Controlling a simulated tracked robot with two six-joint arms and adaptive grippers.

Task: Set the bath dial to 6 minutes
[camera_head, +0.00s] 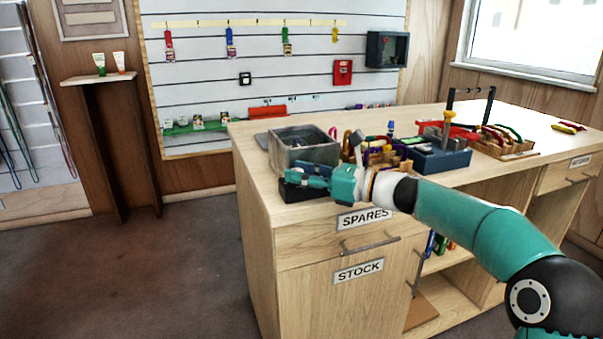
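A grey open-topped tank (287,136), which looks like the bath, stands at the left front corner of the wooden counter. A dark block (290,192) sits in front of it at the counter edge. My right gripper (290,175) reaches in from the right, its fingers pointing left across the front of the tank, over the dark block. The dial cannot be made out; the gripper covers part of this front. Whether the fingers touch anything or are apart is too small to tell. My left gripper is out of view.
Right of the tank, colourful gear fills a wooden tray (385,160). A blue box (440,162) with an upright tool and another gear tray (502,150) stand farther right. Drawers and a cupboard (345,300) lie below.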

